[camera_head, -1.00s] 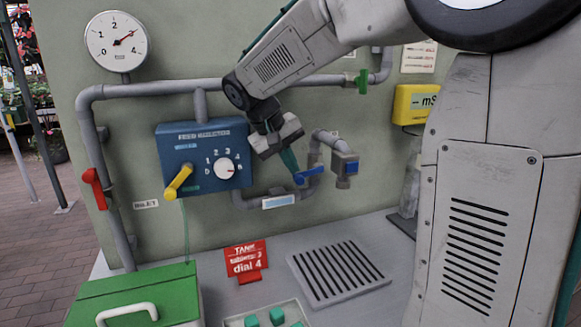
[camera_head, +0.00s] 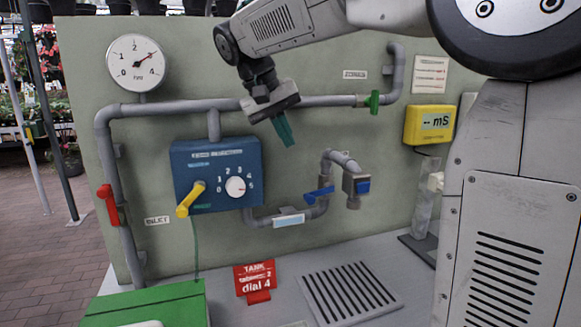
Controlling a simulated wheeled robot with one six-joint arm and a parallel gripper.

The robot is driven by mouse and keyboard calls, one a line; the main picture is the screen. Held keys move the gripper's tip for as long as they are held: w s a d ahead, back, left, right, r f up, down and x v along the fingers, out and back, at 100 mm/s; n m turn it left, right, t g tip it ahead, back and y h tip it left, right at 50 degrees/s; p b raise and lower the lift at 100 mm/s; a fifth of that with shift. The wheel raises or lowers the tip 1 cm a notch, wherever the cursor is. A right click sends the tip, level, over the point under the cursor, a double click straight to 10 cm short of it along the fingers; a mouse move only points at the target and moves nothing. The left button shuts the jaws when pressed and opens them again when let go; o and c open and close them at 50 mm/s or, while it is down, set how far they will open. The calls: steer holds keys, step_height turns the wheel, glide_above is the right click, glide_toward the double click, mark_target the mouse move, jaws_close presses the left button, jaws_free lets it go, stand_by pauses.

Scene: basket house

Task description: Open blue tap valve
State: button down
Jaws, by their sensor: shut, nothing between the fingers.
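The blue tap valve is a blue lever (camera_head: 319,193) on the grey pipe right of the blue control box. It lies nearly level, its right end slightly higher. My gripper (camera_head: 286,134) has teal fingers, shut and empty, pointing down. It is up and to the left of the lever, clearly apart from it, in front of the wall below the upper pipe.
The blue box (camera_head: 217,172) carries a yellow lever (camera_head: 190,200) and a white dial. A red lever (camera_head: 108,205) is at left and a green valve (camera_head: 374,101) at upper right. A red sign (camera_head: 256,280), green box (camera_head: 150,306) and drain grate (camera_head: 350,292) are below.

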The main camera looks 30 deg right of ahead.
steer(key=d, duration=0.2)
steer(key=y, duration=0.2)
glide_toward(308, 198)
steer(key=shift+n+t, duration=0.3)
steer(key=shift+n, duration=0.1)
steer(key=x, duration=0.6)
steer(key=shift+s+d+f, duration=0.2)
steer(key=shift+d+f, duration=0.1)
steer(key=shift+a+f+h, duration=0.1)
steer(key=shift+h, duration=0.3)
steer(key=shift+a+f+h, duration=0.15)
steer(key=shift+f+h, duration=0.45)
steer(key=shift+f, duration=1.6)
steer(key=shift+r, duration=0.1)
